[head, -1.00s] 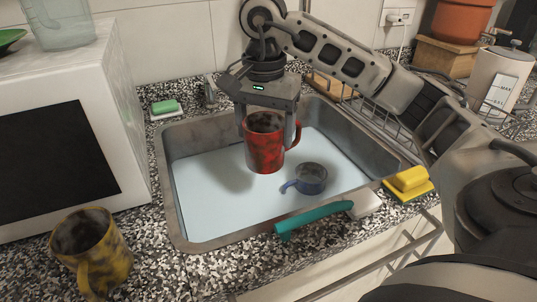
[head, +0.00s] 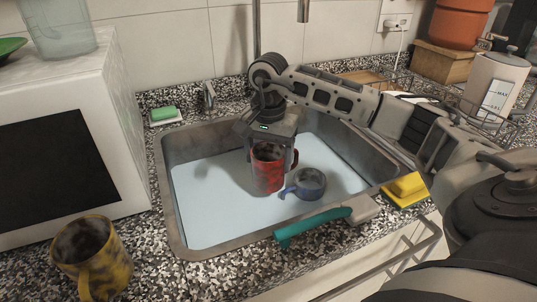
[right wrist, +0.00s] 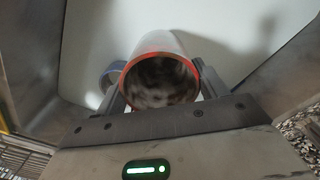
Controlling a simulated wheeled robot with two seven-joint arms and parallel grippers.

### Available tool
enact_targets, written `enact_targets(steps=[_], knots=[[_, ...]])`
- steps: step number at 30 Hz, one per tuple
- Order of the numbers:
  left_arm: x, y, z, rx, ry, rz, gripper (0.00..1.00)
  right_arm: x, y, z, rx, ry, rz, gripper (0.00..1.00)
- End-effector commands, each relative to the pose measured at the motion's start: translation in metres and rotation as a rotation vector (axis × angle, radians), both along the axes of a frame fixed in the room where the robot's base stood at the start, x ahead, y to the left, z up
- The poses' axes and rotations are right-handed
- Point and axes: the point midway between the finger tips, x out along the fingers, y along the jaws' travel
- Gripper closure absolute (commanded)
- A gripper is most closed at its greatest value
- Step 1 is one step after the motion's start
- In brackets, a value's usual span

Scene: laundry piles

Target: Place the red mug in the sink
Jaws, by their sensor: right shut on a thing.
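The red mug (head: 267,172), stained dark, is upright inside the sink (head: 168,190), low over its pale floor; I cannot tell whether it touches the floor. My right gripper (head: 270,150) reaches down from above and is shut on the mug, its fingers at either side near the rim. In the right wrist view the mug's red rim and dirty inside (right wrist: 160,80) show between the fingers (right wrist: 160,95). My left gripper is not in view.
A small blue cup (head: 308,183) sits in the sink just right of the red mug. A yellow stained mug (head: 88,255) stands on the counter at the left. A teal-handled brush (head: 315,226) and a yellow sponge (head: 407,188) lie by the sink's front and right edges. The tap (head: 208,97) is behind.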

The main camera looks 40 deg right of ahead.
Motion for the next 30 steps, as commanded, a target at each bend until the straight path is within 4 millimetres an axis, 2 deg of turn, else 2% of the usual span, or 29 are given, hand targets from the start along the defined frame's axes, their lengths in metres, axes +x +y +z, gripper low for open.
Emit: enact_targets(steps=[8, 16, 17, 18, 19, 26, 30], knots=[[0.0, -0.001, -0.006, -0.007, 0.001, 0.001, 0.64, 0.0, 0.0, -0.007, 0.0, -0.001, -0.001, 0.6], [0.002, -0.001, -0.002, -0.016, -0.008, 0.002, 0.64, 0.0, 0.0, -0.011, 0.0, -0.001, -0.001, 0.6], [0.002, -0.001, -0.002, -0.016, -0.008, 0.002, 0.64, 0.0, 0.0, -0.012, 0.0, 0.001, -0.001, 0.2], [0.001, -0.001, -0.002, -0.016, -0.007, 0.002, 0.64, 0.0, 0.0, -0.012, 0.0, 0.001, -0.001, 0.09], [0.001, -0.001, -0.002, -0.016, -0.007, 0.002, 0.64, 0.0, 0.0, -0.012, 0.0, 0.001, -0.001, 0.07], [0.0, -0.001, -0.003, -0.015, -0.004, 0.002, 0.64, 0.0, 0.0, -0.011, 0.0, 0.001, -0.001, 0.07], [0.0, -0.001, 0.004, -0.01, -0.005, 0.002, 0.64, 0.0, 0.0, -0.003, 0.0, -0.001, -0.001, 0.07]])
